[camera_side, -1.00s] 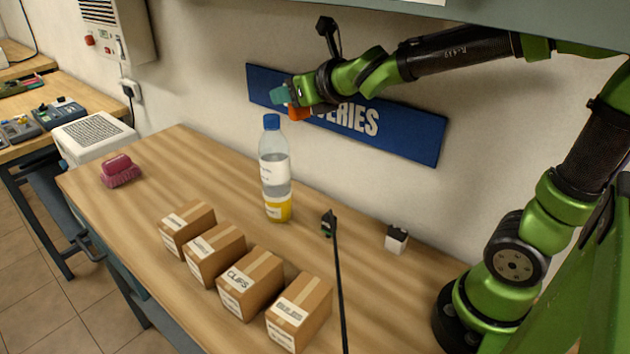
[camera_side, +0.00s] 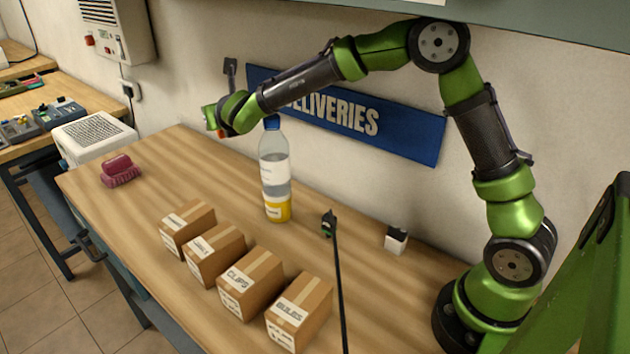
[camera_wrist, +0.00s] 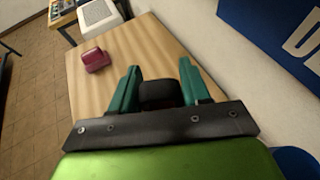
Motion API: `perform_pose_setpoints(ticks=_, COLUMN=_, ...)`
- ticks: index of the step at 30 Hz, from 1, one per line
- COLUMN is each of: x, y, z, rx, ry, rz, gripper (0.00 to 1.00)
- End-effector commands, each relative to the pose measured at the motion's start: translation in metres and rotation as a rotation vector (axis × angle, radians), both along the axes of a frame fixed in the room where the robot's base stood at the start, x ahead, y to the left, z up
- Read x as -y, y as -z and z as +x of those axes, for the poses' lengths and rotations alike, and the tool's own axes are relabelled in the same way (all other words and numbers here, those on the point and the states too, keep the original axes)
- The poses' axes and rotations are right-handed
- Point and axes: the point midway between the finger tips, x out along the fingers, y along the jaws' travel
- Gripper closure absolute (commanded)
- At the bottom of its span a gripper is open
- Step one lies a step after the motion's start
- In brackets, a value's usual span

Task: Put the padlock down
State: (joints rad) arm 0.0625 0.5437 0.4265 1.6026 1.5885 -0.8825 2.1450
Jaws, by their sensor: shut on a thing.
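My gripper (camera_wrist: 160,90) has its two teal fingers closed around the padlock (camera_wrist: 158,96), which looks dark and shadowed in the wrist view. In the side view my gripper (camera_side: 210,118) is raised well above the far left part of the workbench (camera_side: 145,215), left of the bottle. Only a small orange-red bit of the padlock (camera_side: 221,133) shows there, the rest being hidden by the gripper. The padlock is apart from the bench top.
A bottle (camera_side: 275,175) with a blue cap stands mid-bench. Cardboard boxes (camera_side: 250,283) line the front edge. A pink-red object (camera_side: 120,171) lies at the left end; it also shows in the wrist view (camera_wrist: 96,60). Bare wood lies between it and the bottle.

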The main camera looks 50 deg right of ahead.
Motion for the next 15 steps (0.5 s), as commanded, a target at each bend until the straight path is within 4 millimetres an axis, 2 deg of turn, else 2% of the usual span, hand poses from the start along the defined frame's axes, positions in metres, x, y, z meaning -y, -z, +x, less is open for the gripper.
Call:
perform_pose_setpoints(ticks=1, x=-0.002, y=0.02, z=0.008, rx=-0.006, ry=0.0, rz=0.002, gripper=0.92)
perform_pose_setpoints(ticks=4, x=-0.006, y=0.048, z=0.018, rx=-0.002, ry=0.0, rz=0.006, gripper=0.92)
perform_pose_setpoints(ticks=15, x=-0.01, y=0.115, z=0.024, rx=0.005, ry=-0.007, rz=0.009, gripper=0.92)
